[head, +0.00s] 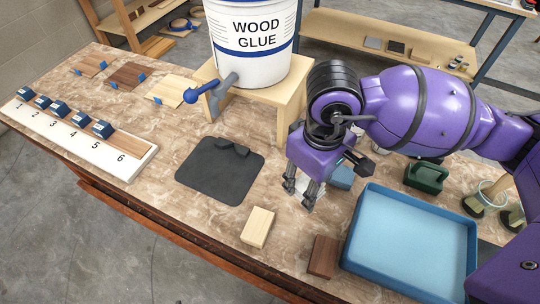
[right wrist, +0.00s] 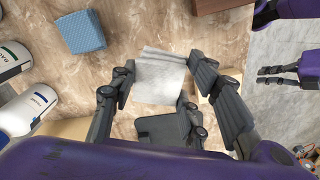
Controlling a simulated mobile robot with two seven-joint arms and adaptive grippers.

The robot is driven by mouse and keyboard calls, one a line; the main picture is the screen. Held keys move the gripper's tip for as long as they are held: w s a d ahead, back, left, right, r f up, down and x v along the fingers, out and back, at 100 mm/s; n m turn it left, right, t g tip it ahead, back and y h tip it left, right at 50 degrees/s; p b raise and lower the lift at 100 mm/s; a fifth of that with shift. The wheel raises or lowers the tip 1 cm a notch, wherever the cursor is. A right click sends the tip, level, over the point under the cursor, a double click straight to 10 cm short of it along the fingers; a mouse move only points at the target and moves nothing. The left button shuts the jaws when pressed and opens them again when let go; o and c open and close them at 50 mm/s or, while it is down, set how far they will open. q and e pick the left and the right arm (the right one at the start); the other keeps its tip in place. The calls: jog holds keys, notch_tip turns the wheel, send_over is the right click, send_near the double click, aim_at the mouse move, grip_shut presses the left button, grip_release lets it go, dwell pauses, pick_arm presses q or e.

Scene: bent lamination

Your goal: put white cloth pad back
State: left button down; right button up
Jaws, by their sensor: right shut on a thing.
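The white cloth pad (right wrist: 160,77) lies between the fingers of my right gripper (right wrist: 158,85) in the right wrist view. That gripper is shut on it, above the tabletop. In the head view my right gripper (head: 303,193) points down right of the black mat (head: 212,180), and only a little of the white pad shows behind its fingers. A dark grey patch, seemingly the mat, shows below the pad in the wrist view. My left gripper (right wrist: 272,76) shows at the right of the wrist view, its fingers apart and empty. It is out of the head view.
A blue sponge (head: 342,177) is right of my right gripper. A pale wood block (head: 257,227), a dark brown block (head: 324,257) and a blue tray (head: 410,242) are nearer the front edge. The glue bucket (head: 250,45) stands on a wooden stand behind. A numbered white rack (head: 110,155) is far left.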

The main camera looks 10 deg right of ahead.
aim_at(305, 179)
jog(key=w+f, duration=0.2)
jog(key=shift+a+f, duration=0.3)
jog(key=shift+w+a+f, duration=0.1)
jog(key=shift+w+f, duration=0.4)
jog(key=shift+f, duration=0.25)
notch_tip(305, 179, down, 3)
pick_arm(q)
jog(key=shift+s+f, duration=0.15)
jog(key=shift+s, duration=0.5)
jog(key=shift+w, duration=0.1)
pick_arm(e)
jog(key=shift+f, duration=0.25)
jog(key=o, duration=1)
pick_arm(q)
jog(key=shift+w+f, duration=0.1)
jog(key=shift+w, duration=0.05)
pick_arm(e)
jog(key=shift+r, duration=0.1)
